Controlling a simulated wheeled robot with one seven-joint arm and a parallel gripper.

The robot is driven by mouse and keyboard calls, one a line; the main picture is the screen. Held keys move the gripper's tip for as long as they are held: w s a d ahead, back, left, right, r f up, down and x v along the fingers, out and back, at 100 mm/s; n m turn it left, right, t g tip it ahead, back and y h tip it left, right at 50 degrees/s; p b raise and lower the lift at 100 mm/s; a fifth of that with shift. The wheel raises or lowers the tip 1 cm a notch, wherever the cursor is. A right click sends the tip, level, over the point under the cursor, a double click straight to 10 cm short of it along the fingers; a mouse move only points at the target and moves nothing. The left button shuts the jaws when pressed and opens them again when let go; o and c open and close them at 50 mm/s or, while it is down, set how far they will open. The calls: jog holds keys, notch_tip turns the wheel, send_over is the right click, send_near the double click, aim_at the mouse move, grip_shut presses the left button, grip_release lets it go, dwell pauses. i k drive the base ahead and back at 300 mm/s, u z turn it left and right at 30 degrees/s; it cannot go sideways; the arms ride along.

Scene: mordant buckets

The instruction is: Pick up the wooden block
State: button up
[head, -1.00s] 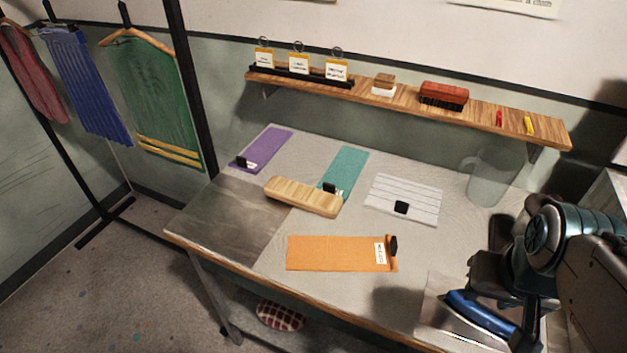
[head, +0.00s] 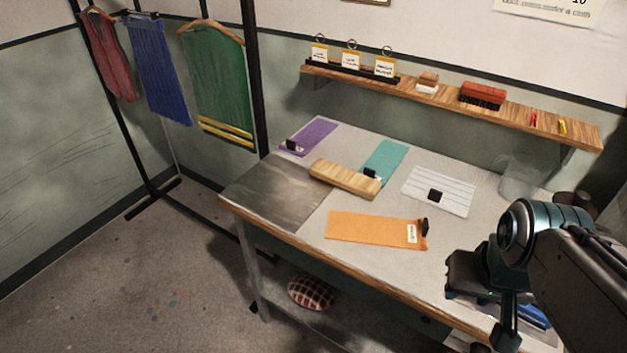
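The wooden block (head: 344,179) is a long, pale, rounded piece of wood. It lies flat on the table, left of its middle, and covers the lower part of a teal cloth swatch (head: 386,158). My gripper (head: 487,312) hangs at the lower right, over the table's right front part, well apart from the block. Its fingers are small and partly hidden in this view, so I cannot tell whether they are open or shut. Nothing shows clearly in its grasp.
On the table (head: 268,190) lie a purple swatch (head: 314,137), an orange swatch (head: 370,229) and a striped white sheet (head: 438,191), each with a black clip. A clear jug (head: 522,178) stands back right. A blue iron (head: 535,316) is partly behind my arm. A shelf (head: 450,100) runs above.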

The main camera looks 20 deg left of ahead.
aim_at(363, 186)
jog(key=u, duration=0.8)
jog(key=k, duration=1.05)
jog(key=u, duration=0.95)
jog(key=i, duration=2.15)
jog(key=z, duration=1.6)
jog(key=i, duration=0.7)
jog(key=z, duration=0.75)
